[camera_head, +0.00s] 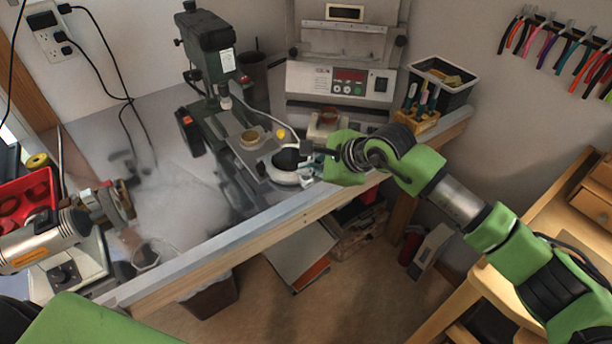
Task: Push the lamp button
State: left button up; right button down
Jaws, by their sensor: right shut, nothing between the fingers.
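A white, rounded object with a dark top (284,178) sits at the front edge of the workbench; it seems to be the lamp, but it is small and partly covered. Its button cannot be made out. My right gripper (306,151) reaches in from the right over the bench edge, with its dark fingers shut and empty. The fingertips are right beside the dark top, and I cannot tell whether they touch it. My left gripper is not in view.
A green drill press (211,45) stands behind and left on the workbench (180,262). A grey machine with a control panel (340,84) and a black bin (443,80) stand at the back. A red tray (28,200) lies far left.

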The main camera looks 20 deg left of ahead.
aim_at(308, 177)
jog(key=shift+f, duration=0.15)
dwell(0.4)
jog(key=shift+r, duration=0.6)
jog(key=shift+r, duration=0.15)
jog(key=shift+r, duration=2.9)
